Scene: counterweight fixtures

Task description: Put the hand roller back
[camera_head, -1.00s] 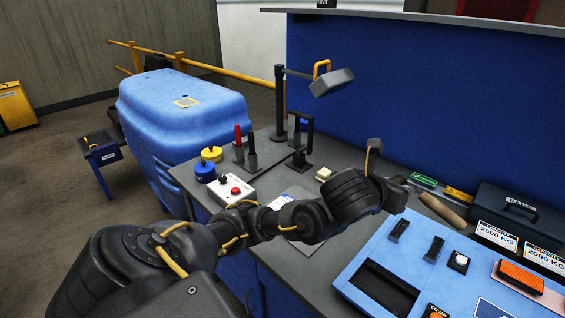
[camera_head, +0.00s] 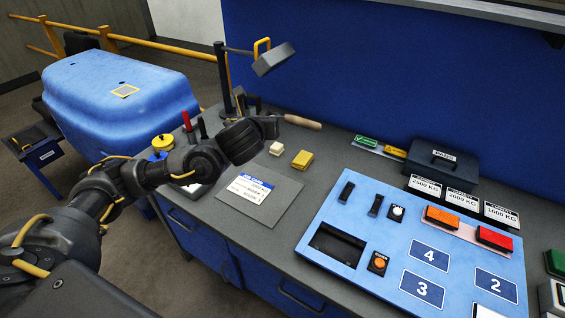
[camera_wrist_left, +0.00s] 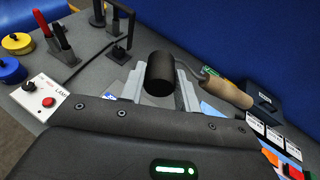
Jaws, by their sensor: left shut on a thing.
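The hand roller has a black cylinder (camera_wrist_left: 160,72), a bent metal arm and a wooden handle (camera_wrist_left: 228,93). In the wrist view my left gripper (camera_wrist_left: 161,88) is shut on the black cylinder, with a pale finger on each side. The handle points to the right. In the head view my left gripper (camera_head: 268,127) is above the rear of the grey bench, and the wooden handle (camera_head: 302,122) sticks out to its right. The cylinder is hidden there. A black upright stand (camera_wrist_left: 121,38) shows at the back left in the wrist view. My right gripper is not in view.
A lamp (camera_head: 273,60) on a post rises behind my arm. Red and black upright tools (camera_head: 188,128) stand to the left. A yellow block (camera_head: 302,159) and a job card (camera_head: 250,188) lie on the bench. A blue panel (camera_head: 345,205) fills the right.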

